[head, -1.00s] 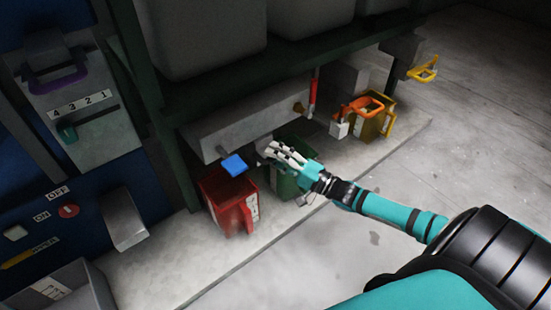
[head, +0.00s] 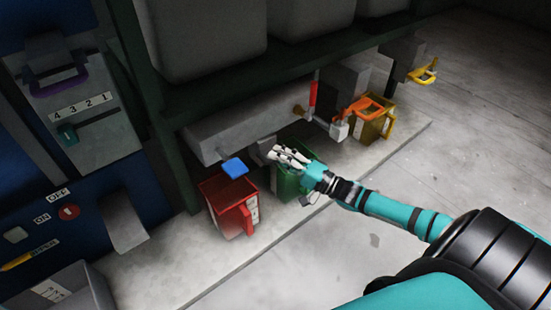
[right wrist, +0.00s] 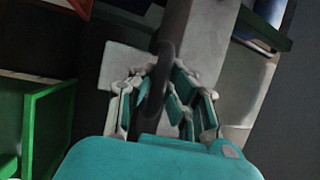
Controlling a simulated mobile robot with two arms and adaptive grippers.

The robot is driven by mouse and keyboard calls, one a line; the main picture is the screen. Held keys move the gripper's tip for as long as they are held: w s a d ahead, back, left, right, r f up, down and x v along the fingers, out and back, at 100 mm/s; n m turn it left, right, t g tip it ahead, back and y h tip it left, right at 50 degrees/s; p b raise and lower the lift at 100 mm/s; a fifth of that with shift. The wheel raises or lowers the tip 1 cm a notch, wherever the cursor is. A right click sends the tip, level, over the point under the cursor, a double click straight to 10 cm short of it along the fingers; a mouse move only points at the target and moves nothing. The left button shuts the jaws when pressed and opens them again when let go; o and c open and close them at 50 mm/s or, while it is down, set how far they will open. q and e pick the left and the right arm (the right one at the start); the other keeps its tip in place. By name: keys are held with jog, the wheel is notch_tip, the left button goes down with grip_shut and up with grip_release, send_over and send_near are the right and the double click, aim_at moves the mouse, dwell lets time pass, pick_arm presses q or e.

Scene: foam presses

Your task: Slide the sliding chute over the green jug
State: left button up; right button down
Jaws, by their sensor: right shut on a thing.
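The green jug (head: 286,182) stands on the floor slab between the red jug and the yellow jug. In the right wrist view its green rim and side (right wrist: 48,115) show at the left edge. My right gripper (head: 284,154) is above the green jug and hides part of its top. In the wrist view its fingers (right wrist: 160,92) are shut around a dark curved handle, which appears to belong to the sliding chute. A grey piece of the chute (head: 258,152) shows just left of the fingers, under the long grey box. My left gripper is not in view.
The red jug (head: 230,202) stands close on the left, with a blue flap (head: 234,168) above it. The yellow jug (head: 368,125) stands to the right, near an orange handle (head: 362,108). A dark green frame (head: 290,72) runs above. The floor at right is clear.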

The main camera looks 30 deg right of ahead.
jog(key=d+b, duration=0.1)
jog(key=d, duration=0.9)
jog(key=shift+w, duration=0.4)
jog(key=shift+d+f, duration=0.1)
jog(key=shift+d, duration=0.05)
jog(key=c, duration=1.3)
grip_release()
jog(key=shift+s+d, duration=0.1)
jog(key=v, duration=1.2)
